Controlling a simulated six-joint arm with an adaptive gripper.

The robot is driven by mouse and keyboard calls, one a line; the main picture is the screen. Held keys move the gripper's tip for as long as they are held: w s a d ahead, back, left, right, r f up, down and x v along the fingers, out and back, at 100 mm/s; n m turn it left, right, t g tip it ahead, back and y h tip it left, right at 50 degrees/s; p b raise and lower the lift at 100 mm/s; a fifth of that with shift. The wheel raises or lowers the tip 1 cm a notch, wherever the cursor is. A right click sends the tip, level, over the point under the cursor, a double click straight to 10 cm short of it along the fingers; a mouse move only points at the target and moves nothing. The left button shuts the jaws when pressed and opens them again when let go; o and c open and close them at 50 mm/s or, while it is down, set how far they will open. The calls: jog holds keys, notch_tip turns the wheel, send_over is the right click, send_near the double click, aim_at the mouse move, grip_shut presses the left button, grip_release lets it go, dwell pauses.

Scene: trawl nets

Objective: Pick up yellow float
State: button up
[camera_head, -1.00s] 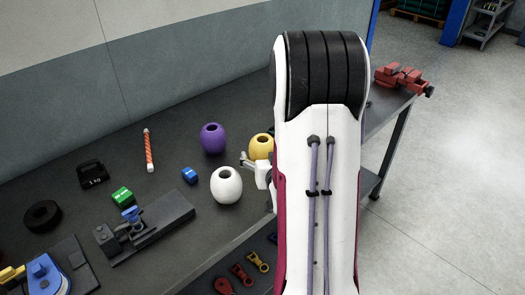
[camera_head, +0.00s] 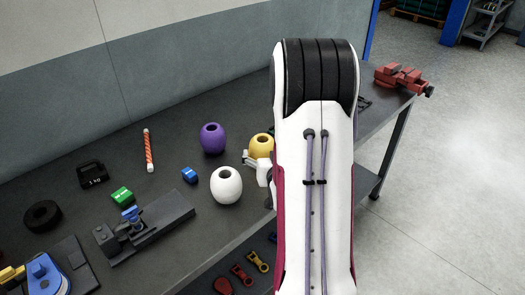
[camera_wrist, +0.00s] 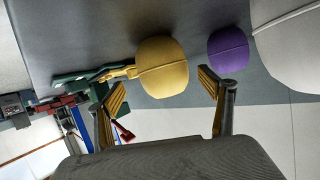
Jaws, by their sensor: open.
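The yellow float (camera_head: 261,142) is rounded with a hole in its top and stands on the dark bench, right of the purple float (camera_head: 213,138) and behind the white float (camera_head: 226,184). In the wrist view the yellow float (camera_wrist: 163,68) lies just ahead of and between the two fingertips. My gripper (camera_wrist: 162,79) is open and empty, with a finger on either side and gaps to the float. In the head view only a bit of my gripper (camera_head: 258,167) shows in front of the float; my arm hides the rest.
The purple float (camera_wrist: 228,48) and the pale float (camera_wrist: 290,40) are to the right in the wrist view. Green and yellow hardware (camera_wrist: 95,77) lies close left of the yellow float. A red vise (camera_head: 401,78) stands at the bench's far right end.

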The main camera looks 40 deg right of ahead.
jog(key=shift+w, duration=0.1)
dwell(0.3)
jog(key=shift+a+x, duration=0.25)
jog(key=shift+x, duration=2.45)
jog(key=shift+f, duration=0.1)
jog(key=c, duration=1.3)
